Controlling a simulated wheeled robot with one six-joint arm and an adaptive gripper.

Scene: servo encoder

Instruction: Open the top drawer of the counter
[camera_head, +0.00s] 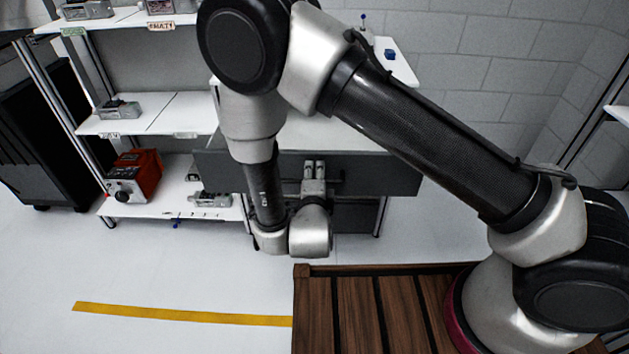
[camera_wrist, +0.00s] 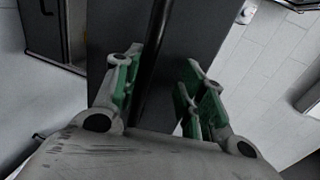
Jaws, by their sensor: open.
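The counter (camera_head: 345,132) stands beyond my arm in the head view, with a white top and a wide dark grey top drawer front (camera_head: 385,177). My gripper (camera_head: 314,168) is at the middle of that front. In the wrist view my gripper (camera_wrist: 160,68) is open, with green pads on both fingers. A dark bar handle (camera_wrist: 152,75) runs between the fingers, in front of the grey drawer front (camera_wrist: 188,35). I cannot tell whether a finger touches the bar. My arm hides part of the counter, and I cannot tell whether the drawer is fully shut.
A lower grey cabinet part (camera_head: 355,217) sits below the drawer front. A shelf rack (camera_head: 160,113) at left holds several devices, including a red box (camera_head: 138,173). The floor in front, with a yellow stripe (camera_head: 180,315), is clear.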

